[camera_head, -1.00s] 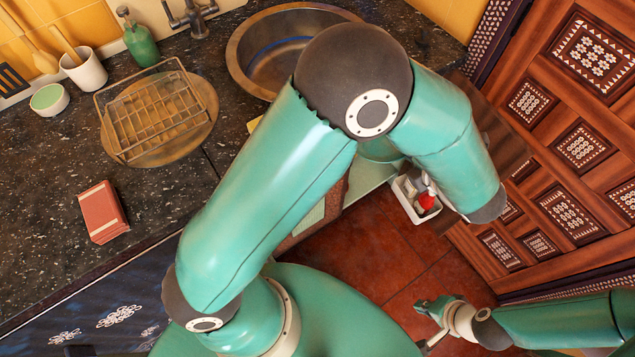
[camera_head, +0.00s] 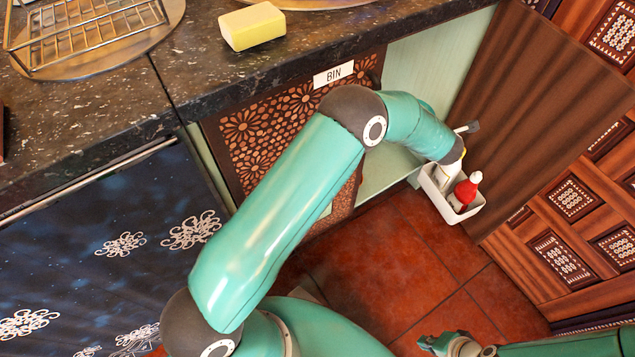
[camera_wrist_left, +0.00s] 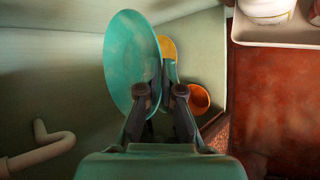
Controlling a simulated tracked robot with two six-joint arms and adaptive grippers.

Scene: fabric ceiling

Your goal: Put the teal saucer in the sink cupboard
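The teal saucer (camera_wrist_left: 130,65) shows in the left wrist view, steeply tilted with its face to the left. My left gripper (camera_wrist_left: 160,92) has one finger in front of its face and one past its rim, and is shut on its lower edge. In the head view my left arm reaches into the sink cupboard (camera_head: 430,65), under the counter; gripper and saucer are hidden there. My right gripper (camera_head: 432,344) is at the bottom edge, empty, partly cut off, its fingers apart in the earlier frame.
An orange cup (camera_wrist_left: 199,96) and an orange dish (camera_wrist_left: 167,48) sit beyond the gripper in the cupboard. A pipe (camera_wrist_left: 40,150) is at left.

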